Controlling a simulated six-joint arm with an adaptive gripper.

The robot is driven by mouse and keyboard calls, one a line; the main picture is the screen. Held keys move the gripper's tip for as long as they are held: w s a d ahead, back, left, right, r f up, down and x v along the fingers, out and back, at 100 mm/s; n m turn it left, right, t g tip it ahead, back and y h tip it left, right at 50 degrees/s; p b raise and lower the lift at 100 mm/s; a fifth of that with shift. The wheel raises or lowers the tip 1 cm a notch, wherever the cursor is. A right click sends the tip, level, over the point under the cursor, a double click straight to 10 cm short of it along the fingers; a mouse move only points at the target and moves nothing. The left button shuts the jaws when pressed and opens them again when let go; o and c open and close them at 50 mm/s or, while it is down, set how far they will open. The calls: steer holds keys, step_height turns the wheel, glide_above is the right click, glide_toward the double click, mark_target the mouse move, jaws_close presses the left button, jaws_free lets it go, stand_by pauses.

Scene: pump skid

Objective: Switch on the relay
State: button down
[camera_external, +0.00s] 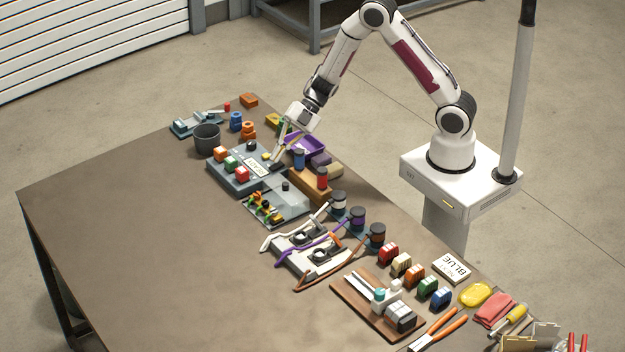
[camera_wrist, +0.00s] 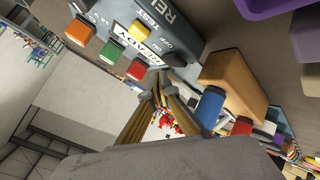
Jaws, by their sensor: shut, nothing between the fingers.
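A grey relay box (camera_external: 232,178) stands on the table left of my gripper. Orange (camera_external: 221,153), green (camera_external: 231,163) and red (camera_external: 242,174) blocks line its near-left side, and a white lettered label (camera_external: 257,167) lies on its top. In the wrist view the box (camera_wrist: 165,18) fills the upper middle, with its orange (camera_wrist: 79,31), green (camera_wrist: 110,51) and red (camera_wrist: 136,69) blocks. My gripper (camera_external: 275,166) is shut and empty, pointing down near the box's right side; its fingertips also show in the wrist view (camera_wrist: 157,88). I cannot tell whether they touch the box. The switch's setting is unclear.
A wooden block (camera_external: 312,184) with blue and red cylinders stands right of my gripper, close to a purple bin (camera_external: 308,146). A dark cup (camera_external: 207,138) stands behind the box. Cables and spools crowd the front right; the table's left side is clear.

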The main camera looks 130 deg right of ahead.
mark_target(280, 163)
steer(key=shift+r, duration=0.1)
steer(key=shift+s+r, duration=0.15)
steer(key=shift+r, duration=1.05)
steer(key=shift+s+r, duration=0.15)
steer(key=shift+r, duration=1.05)
